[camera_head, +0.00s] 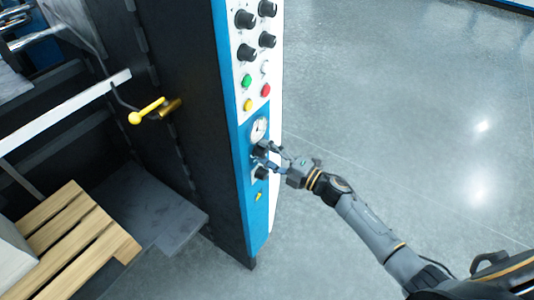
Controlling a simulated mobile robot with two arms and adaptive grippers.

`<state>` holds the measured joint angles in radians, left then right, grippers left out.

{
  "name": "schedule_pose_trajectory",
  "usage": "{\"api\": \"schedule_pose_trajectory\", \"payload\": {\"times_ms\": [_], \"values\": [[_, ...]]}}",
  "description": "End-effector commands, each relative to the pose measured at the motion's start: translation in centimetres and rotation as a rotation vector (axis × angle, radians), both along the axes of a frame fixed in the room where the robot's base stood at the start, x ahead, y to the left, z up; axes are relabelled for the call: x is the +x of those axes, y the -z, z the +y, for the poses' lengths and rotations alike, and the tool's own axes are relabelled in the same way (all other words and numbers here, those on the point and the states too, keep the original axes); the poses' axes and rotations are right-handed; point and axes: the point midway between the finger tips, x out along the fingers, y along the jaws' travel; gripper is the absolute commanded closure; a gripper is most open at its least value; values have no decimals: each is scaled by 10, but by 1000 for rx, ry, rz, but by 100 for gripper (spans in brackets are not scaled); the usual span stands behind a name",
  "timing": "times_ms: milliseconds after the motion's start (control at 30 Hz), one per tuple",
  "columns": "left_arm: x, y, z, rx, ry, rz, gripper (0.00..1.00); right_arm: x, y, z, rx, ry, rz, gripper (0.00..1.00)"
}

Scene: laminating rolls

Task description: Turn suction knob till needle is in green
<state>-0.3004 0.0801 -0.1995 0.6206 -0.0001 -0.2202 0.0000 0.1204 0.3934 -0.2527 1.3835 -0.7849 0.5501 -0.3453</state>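The round white gauge (258,130) is on the blue lower part of the control panel; its needle and green zone are too small to make out. A black knob (260,149) sits just below the gauge, partly hidden by my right gripper. A second black knob (261,172) is lower down. My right gripper (266,157) reaches in from the right, with its two fingers apart and their tips at the upper knob. I cannot tell whether they press on it. My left gripper is not in view.
Several black knobs (245,19) and green, red and yellow buttons (247,81) are higher on the panel. A yellow-handled lever (147,111) sticks out at left. A wooden slatted pallet (80,240) is at lower left. The grey floor (400,110) at right is clear.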

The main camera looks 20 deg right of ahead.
Motion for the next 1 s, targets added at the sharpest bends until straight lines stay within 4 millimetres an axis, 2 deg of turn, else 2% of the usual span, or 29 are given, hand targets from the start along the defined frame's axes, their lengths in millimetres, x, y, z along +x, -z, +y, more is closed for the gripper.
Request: {"api": "schedule_pose_trajectory", "payload": {"times_ms": [300,733,1000], "values": [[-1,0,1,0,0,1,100,-8,1,-6,-1,0,2,42],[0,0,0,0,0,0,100,-74,7,-58,-2,-1,3,42],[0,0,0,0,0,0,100,-93,7,-74,-1,-1,-1,42]]}}
